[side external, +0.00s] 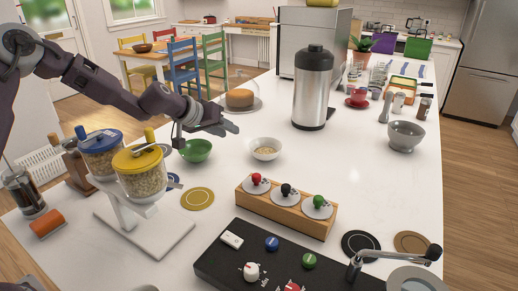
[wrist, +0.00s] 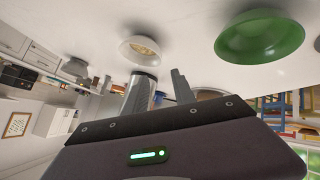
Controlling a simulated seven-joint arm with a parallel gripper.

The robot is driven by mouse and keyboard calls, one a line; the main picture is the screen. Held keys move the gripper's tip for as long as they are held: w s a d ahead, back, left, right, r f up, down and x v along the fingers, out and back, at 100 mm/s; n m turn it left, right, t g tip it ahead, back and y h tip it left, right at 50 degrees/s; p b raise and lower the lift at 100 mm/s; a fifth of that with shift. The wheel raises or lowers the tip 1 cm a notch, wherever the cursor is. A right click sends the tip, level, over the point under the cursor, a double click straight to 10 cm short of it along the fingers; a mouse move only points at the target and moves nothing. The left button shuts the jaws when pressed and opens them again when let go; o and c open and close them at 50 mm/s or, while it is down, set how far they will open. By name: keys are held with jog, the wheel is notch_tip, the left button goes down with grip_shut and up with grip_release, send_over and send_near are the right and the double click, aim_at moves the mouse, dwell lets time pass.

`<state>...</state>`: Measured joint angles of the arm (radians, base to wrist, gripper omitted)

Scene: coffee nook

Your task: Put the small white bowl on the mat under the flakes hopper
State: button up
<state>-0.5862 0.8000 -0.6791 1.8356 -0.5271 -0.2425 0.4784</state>
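The small white bowl (side external: 265,149) stands on the white counter in the side view, with tan contents inside. It also shows in the upside-down wrist view (wrist: 140,54). My gripper (side external: 230,127) is empty and in the air, left of and above the white bowl, not touching it. Its fingers (wrist: 160,88) stand apart in the wrist view. Two hoppers with tan contents stand on a white stand at left, one yellow-lidded (side external: 142,172) and one blue-lidded (side external: 101,156). I cannot tell which holds flakes. A yellow round mat (side external: 197,198) lies right of the stand; a blue mat (side external: 173,182) is partly hidden behind the yellow-lidded hopper.
A green bowl (side external: 197,150) stands left of the white bowl, below my arm. A steel flask (side external: 312,88), a wooden rack with colored knobs (side external: 287,209), a black control panel (side external: 270,262) and a grey bowl (side external: 405,136) are nearby. Black (side external: 361,245) and brown (side external: 411,243) mats lie at front right.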

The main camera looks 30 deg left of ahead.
jog(key=f+n+g, duration=0.1)
jog(key=f, duration=0.1)
jog(key=w+f+n+g, duration=0.1)
jog(key=f+n, duration=0.1)
jog(key=f+n+g, duration=0.1)
jog(key=f+n, duration=0.1)
jog(key=shift+w+a+f, duration=0.15)
jog(key=shift+w+f, duration=0.1)
jog(key=shift+f, duration=0.1)
jog(key=w+d+r+n+g, duration=0.1)
jog(key=w+d+r+n, duration=0.1)
jog(key=d+r+n, duration=0.2)
jog(key=x, duration=0.6)
jog(key=shift+s+f, duration=0.15)
jog(key=shift+f, duration=0.15)
grip_shut()
dwell(0.4)
